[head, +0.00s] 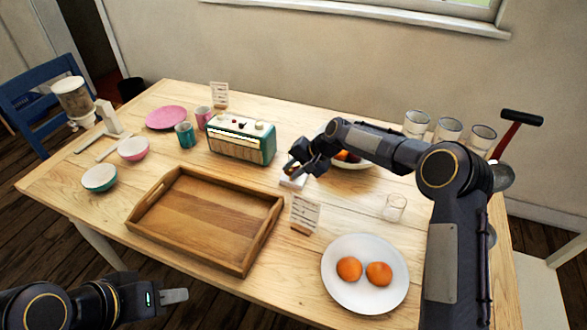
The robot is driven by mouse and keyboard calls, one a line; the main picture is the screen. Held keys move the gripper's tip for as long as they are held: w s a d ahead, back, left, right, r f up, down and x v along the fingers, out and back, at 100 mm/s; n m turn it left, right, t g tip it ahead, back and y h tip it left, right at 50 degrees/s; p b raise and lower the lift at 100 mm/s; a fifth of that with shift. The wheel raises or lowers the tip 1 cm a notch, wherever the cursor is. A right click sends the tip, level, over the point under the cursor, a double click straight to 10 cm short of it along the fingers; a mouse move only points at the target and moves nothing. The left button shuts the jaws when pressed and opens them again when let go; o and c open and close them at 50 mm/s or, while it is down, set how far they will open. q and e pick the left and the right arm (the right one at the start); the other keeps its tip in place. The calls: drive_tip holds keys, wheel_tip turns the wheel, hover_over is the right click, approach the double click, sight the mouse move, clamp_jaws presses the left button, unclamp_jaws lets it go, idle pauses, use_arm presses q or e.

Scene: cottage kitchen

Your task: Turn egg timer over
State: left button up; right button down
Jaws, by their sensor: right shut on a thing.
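My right gripper (297,170) reaches over the middle of the table, right of the green radio, and is shut on a small pale thing. That thing looks like the egg timer (292,181). The fingers hide most of it, so I cannot tell which end is up or whether it touches the table. My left gripper (174,296) is at the lower left, in front of the table's near edge and away from the timer. Its fingers overlap in this view, so its opening is unclear.
A wooden tray (160,192), a green radio (240,141) and a card stand (304,214) surround the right gripper's spot. A fruit bowl (357,165) is partly behind my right arm. A plate (340,293) with two oranges and a small glass (394,207) are nearer right.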

drive_tip(key=shift+f+b, duration=0.2)
drive_tip(key=shift+b, duration=0.2)
drive_tip(key=t+y+b, duration=0.1)
drive_tip(key=y+b, duration=0.1)
drive_tip(key=b, duration=0.3)
drive_tip(key=f+y+b, duration=0.1)
drive_tip(key=y+b, duration=0.1)
drive_tip(key=b, duration=0.4)
drive_tip(key=d+t+y+b, duration=0.1)
drive_tip(key=b, duration=0.4)
drive_tip(key=shift+s+f+t+y+b, duration=0.15)
drive_tip(key=shift+f+t+y+b, duration=0.15)
drive_tip(key=shift+y+b, duration=0.1)
drive_tip(key=shift+r+y+b, duration=0.25)
drive_tip(key=shift+y+b, duration=0.05)
drive_tip(key=shift+b, duration=0.2)
drive_tip(key=shift+r, duration=0.1)
drive_tip(key=c, duration=1.2)
unclamp_jaws()
drive_tip(key=shift+c, duration=0.2)
drive_tip(key=v, duration=0.7)
drive_tip(key=shift+s+d, duration=0.15)
drive_tip(key=shift+d, duration=0.15)
